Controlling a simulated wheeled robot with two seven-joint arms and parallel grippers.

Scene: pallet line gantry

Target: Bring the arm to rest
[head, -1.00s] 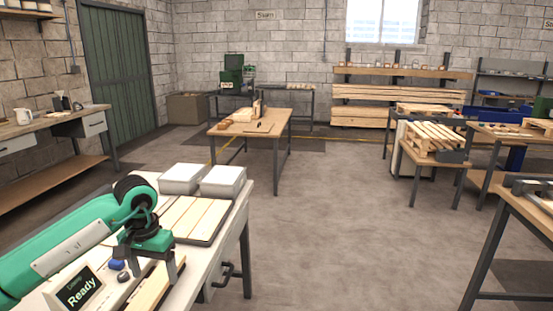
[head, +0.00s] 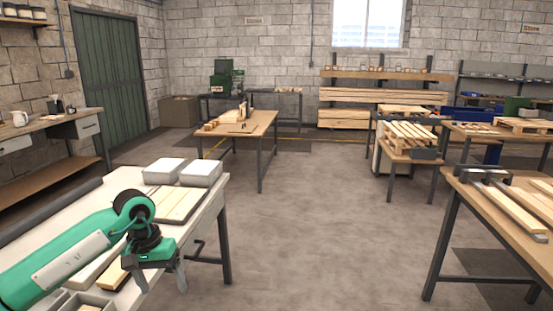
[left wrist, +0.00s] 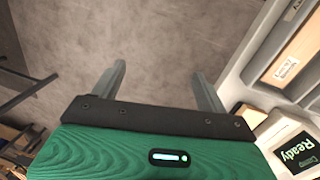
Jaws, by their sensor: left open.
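My left arm is green and comes in from the left in the head view. Its gripper (head: 163,281) hangs over the front right edge of the near white bench (head: 208,217), pointing down. In the left wrist view the two grey fingers (left wrist: 160,82) stand apart with only grey floor between them, so the gripper is open and empty. My right gripper is not in view.
The bench carries two pale boxes (head: 201,173) and a board of wooden slats (head: 176,204). A display reading "Ready" (left wrist: 294,150) shows in the left wrist view. A wooden workbench (head: 500,200) stands at right. The floor (head: 310,225) between is clear.

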